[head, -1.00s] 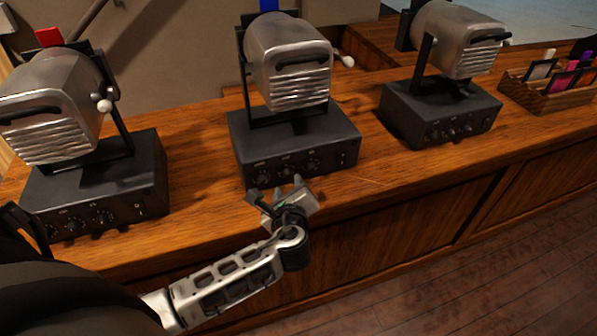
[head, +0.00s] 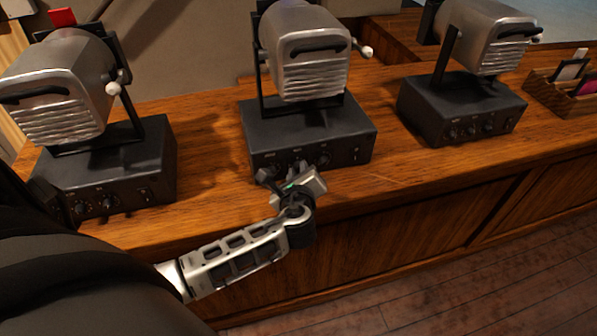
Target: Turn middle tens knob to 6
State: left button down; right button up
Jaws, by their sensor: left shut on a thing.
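The middle dark control box (head: 310,126) stands on the wooden counter under a silver ribbed lamp-like housing. Its front face has a row of small knobs; the left one (head: 264,173) and the right one (head: 324,159) show beside the gripper. My left gripper (head: 298,170) is at the front face, its fingers closed on the middle knob, the tens knob. That knob is mostly hidden by the fingers, and its setting cannot be read. My right gripper is not in view.
Similar boxes stand at the left (head: 120,165) and right (head: 462,106), each under a silver housing. A wooden card rack (head: 560,100) is at the far right. The counter (head: 400,155) is clear between the boxes.

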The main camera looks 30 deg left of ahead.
pick_arm(q)
jog(key=shift+d+r+m+g+p, duration=0.15)
jog(key=shift+m+g+p, duration=0.25)
jog(key=shift+m+p, duration=0.2)
jog(key=shift+w+m+g+y, duration=0.15)
jog(key=shift+m+g+y, duration=0.2)
jog(key=shift+m, duration=0.25)
jog(key=m+g+y, duration=0.1)
jog(key=m+g, duration=0.1)
jog(key=m, duration=0.1)
jog(key=shift+w+d+m+y, duration=0.2)
jog(key=shift+m+y, duration=0.1)
jog(key=shift+y, duration=0.05)
jog(key=m+g+y, duration=0.2)
jog(key=m, duration=0.1)
jog(key=shift+w+d, duration=0.15)
jog(key=shift+w, duration=0.05)
jog(key=shift+f+m+g+y, duration=0.25)
jog(key=shift+m+y, duration=0.1)
jog(key=shift+m, duration=0.35)
jog(key=shift+f+m+g+y, duration=0.1)
jog(key=shift+m+g+y, duration=0.2)
jog(key=shift+m, duration=0.4)
